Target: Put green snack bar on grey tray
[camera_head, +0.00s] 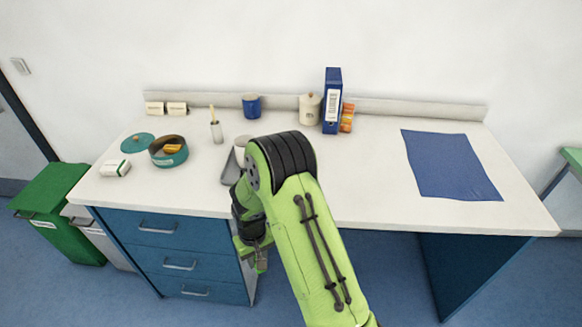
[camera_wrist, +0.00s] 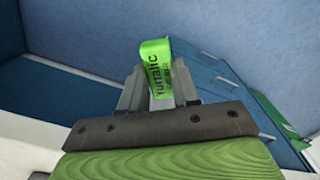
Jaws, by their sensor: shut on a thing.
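In the wrist view, the green snack bar (camera_wrist: 156,70) with dark lettering stands between the fingers of my gripper (camera_wrist: 158,90), which is shut on it. In the head view, my gripper (camera_head: 254,262) hangs in front of the desk's front edge, beside the blue drawers. The bar is too small there to make out clearly. The grey tray (camera_head: 232,168) lies on the desk just left of my arm, above and behind my gripper. My arm hides its right part.
A green bin (camera_head: 62,205) stands at left.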

